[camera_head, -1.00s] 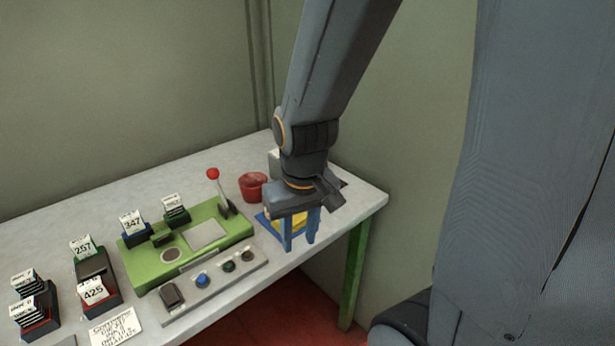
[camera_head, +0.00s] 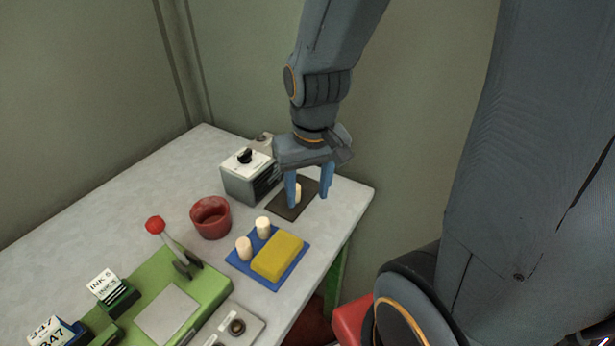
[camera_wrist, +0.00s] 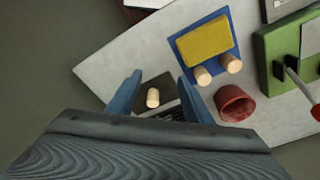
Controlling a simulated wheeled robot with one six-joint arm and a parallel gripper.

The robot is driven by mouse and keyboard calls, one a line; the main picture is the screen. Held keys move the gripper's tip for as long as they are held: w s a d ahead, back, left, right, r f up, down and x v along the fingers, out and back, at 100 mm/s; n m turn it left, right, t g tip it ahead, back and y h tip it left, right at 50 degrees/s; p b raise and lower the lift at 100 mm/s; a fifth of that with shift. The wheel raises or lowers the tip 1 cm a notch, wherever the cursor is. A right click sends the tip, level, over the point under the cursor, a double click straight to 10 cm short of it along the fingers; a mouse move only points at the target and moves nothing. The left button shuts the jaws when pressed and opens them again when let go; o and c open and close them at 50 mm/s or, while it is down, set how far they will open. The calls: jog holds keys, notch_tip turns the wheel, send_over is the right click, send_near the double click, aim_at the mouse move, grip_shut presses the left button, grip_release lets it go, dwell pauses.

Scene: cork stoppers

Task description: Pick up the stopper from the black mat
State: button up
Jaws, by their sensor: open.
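The black mat (camera_head: 287,211) lies at the far right end of the white table. One pale cork stopper (camera_head: 298,193) stands on it, partly hidden by a finger in the head view. In the wrist view the stopper (camera_wrist: 153,97) shows whole on the mat (camera_wrist: 170,84), between the finger lines. My gripper (camera_head: 308,203) is open and empty above the mat, its blue fingers pointing down on either side of the stopper. The fingers also show in the wrist view (camera_wrist: 158,88). Whether the fingertips reach stopper height I cannot tell.
A grey box with a black knob (camera_head: 250,175) stands close left of the mat. A blue mat (camera_head: 270,284) holds two more stoppers (camera_head: 254,238) and a yellow block (camera_head: 277,256). A red cup (camera_head: 211,217) and a green lever press (camera_head: 180,310) stand further left. The table edge is near.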

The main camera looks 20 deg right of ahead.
jog(key=w+d+f+m+g+y+p, duration=0.1)
jog(key=w+m, duration=0.4)
jog(key=m, duration=0.4)
jog(key=w+d+f+m+y+p, duration=0.1)
jog(key=w+m, duration=0.4)
jog(key=m, duration=0.5)
jog(key=shift+a+f+p, duration=0.2)
jog(key=shift+f+p, duration=0.15)
jog(key=shift+f, duration=0.75)
jog(key=shift+a+f+p, duration=0.2)
jog(key=shift+f+p, duration=0.15)
jog(key=shift+f, duration=0.8)
jog(key=shift+a+f+p, duration=0.2)
jog(key=shift+f+p, duration=0.15)
jog(key=shift+f, duration=0.75)
jog(key=shift+c, duration=0.3)
jog(key=c, duration=1.1)
